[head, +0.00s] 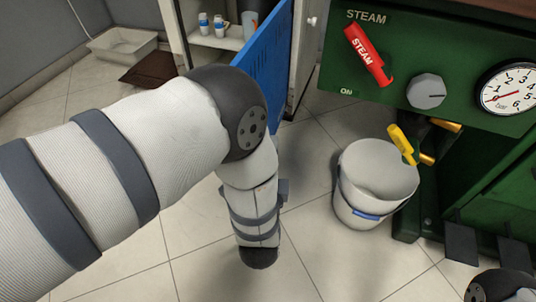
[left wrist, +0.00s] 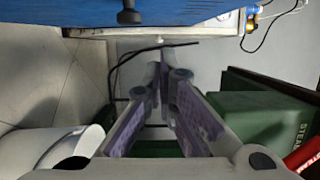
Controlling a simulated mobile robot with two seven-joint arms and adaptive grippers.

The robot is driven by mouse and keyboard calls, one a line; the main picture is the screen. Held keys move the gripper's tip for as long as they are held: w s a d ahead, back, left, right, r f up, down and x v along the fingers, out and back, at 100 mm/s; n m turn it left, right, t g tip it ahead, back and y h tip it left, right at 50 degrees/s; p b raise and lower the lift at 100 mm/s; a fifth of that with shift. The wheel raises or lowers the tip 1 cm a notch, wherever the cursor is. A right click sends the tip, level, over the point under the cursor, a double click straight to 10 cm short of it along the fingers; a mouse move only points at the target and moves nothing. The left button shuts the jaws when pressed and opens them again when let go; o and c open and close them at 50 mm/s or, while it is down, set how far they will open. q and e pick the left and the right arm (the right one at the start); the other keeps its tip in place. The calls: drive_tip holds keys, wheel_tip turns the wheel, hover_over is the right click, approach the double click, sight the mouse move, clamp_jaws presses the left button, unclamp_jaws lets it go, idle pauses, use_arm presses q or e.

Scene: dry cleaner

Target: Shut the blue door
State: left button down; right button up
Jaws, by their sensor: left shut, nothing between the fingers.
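The blue door (head: 268,58) stands open in the head view, swung out from a pale cabinet (head: 304,50). My left arm covers its lower part. In the left wrist view, the blue door (left wrist: 200,14) runs across the top edge, with a dark knob on it. My left gripper (left wrist: 162,62) is shut and empty, its fingertips pointing towards the door. They appear below it in the picture; I cannot tell the exact gap. The head view does not show the left gripper's fingers. My right gripper is not in view.
A white bucket (head: 360,205) stands on the tiles beside the green steam machine (head: 400,135) with its red lever (head: 369,55). Bottles (head: 212,24) stand inside the cabinet. A pale tray (head: 122,45) and brown mat (head: 150,69) lie at the back left.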

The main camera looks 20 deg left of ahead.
use_arm(q)
drive_tip(key=w+a+b, duration=0.2)
drive_tip(key=w+a, duration=0.3)
drive_tip(key=w, duration=0.1)
drive_tip(key=shift+a, duration=0.3)
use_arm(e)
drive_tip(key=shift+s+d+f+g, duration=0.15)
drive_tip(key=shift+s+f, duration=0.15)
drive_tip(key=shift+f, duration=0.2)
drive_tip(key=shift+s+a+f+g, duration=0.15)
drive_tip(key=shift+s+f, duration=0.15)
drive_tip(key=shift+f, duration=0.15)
use_arm(q)
drive_tip(key=shift+f, duration=0.1)
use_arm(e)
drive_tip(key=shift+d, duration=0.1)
